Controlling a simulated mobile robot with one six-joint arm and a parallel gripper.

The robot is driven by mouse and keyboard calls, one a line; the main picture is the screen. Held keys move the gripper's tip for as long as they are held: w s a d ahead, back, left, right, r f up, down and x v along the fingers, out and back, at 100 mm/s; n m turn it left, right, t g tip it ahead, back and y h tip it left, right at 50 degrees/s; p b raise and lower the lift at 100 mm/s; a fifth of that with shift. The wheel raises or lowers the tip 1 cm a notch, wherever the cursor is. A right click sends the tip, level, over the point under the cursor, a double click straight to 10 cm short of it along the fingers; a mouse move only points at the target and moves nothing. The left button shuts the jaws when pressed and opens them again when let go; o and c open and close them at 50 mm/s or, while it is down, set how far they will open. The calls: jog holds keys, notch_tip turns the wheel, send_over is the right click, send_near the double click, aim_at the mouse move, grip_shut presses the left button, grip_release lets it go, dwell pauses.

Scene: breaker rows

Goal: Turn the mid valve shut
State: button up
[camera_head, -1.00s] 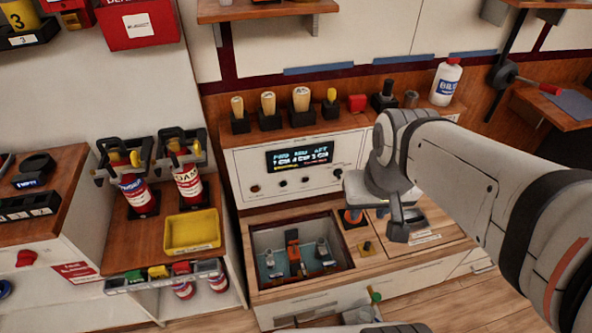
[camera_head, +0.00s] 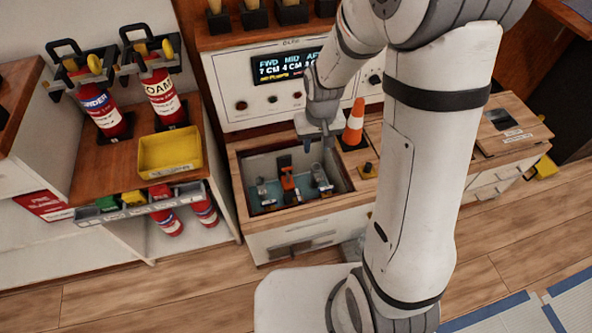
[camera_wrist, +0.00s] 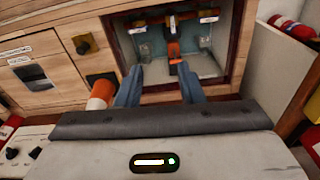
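The mid valve (camera_head: 288,185) has an orange lever and stands in the middle of a recessed box (camera_head: 348,183) in the wooden counter. A grey valve (camera_head: 265,192) is on its left and another (camera_head: 320,178) on its right. In the wrist view, the orange mid valve (camera_wrist: 173,48) shows ahead, between and beyond my fingertips. My gripper (camera_head: 318,143) points down above the back right of the box, apart from the valve. It also shows in the wrist view (camera_wrist: 160,76), its two blue-grey fingers spread with nothing between them.
An orange and white cone (camera_head: 354,125) stands close to the right of my gripper, with a small brass knob (camera_head: 367,170) in front of it. A display (camera_head: 283,68) shows FWD, MID and AFT readings, partly hidden by my arm. A yellow tray (camera_head: 170,152) and extinguishers are at left.

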jog(key=b, duration=0.6)
send_near(299, 198)
jog(key=shift+n+g, duration=0.4)
jog(key=f+b, duration=0.1)
jog(key=f, duration=0.4)
jog(key=f+b, duration=0.1)
jog(key=f, duration=0.2)
jog(key=shift+w+f+b, duration=0.25)
jog(key=shift+w+b, duration=0.05)
jog(key=shift+b, duration=0.05)
grip_shut()
jog(key=shift+a, duration=0.2)
jog(key=shift+d, duration=0.1)
